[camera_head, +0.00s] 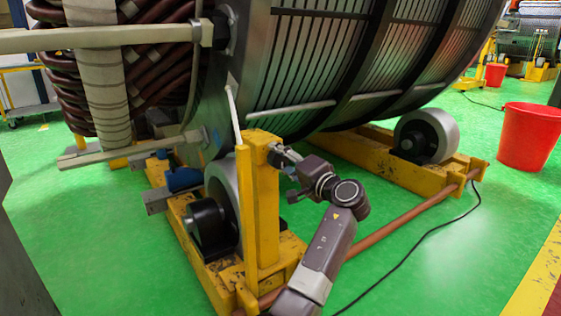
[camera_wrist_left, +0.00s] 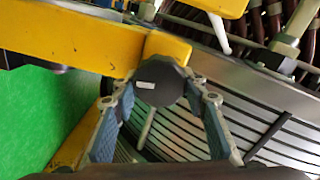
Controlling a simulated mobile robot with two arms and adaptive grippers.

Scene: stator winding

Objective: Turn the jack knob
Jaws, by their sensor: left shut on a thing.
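The jack knob (camera_wrist_left: 158,86) is a dark, round, faceted knob with a small white mark, on the yellow jack post (camera_wrist_left: 90,42) in the left wrist view. My left gripper (camera_wrist_left: 160,100) has its two blue-padded fingers on either side of the knob and is shut on it. In the head view my left gripper (camera_head: 285,160) reaches the upper right side of the yellow jack post (camera_head: 267,205). The knob is mostly hidden there by the gripper. My right gripper is not in view.
The large stator (camera_head: 310,60) rests on rollers (camera_head: 426,136) in yellow stands. A white rod (camera_head: 234,115) rises beside the post. A brown pipe (camera_head: 420,207) and black cable (camera_head: 430,232) lie on the green floor. A red bucket (camera_head: 530,135) stands at right.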

